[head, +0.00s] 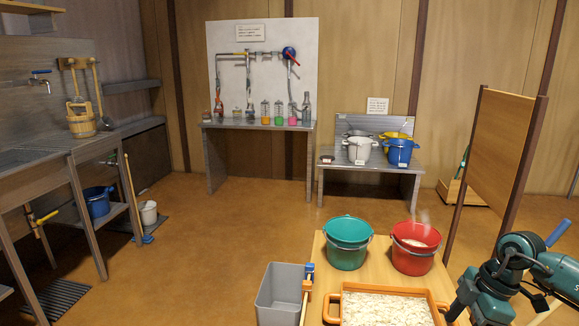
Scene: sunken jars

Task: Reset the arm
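My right arm (512,272) comes in from the lower right, bent over the right side of the near wooden table. My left arm and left gripper do not show. On the near table stand a green bucket (347,252) and, right of it, a red bucket (412,258) with something pale inside and faint steam above it. In front of them is an orange tray (334,296) filled with pale flakes. The arm is just right of the tray; I cannot tell whether they touch.
A grey bin (279,294) hangs at the table's left side. A wooden panel (503,140) stands right of the table. A sink counter (50,155) runs along the left wall. A bench (365,160) with pots stands behind. The floor (210,235) in the middle is clear.

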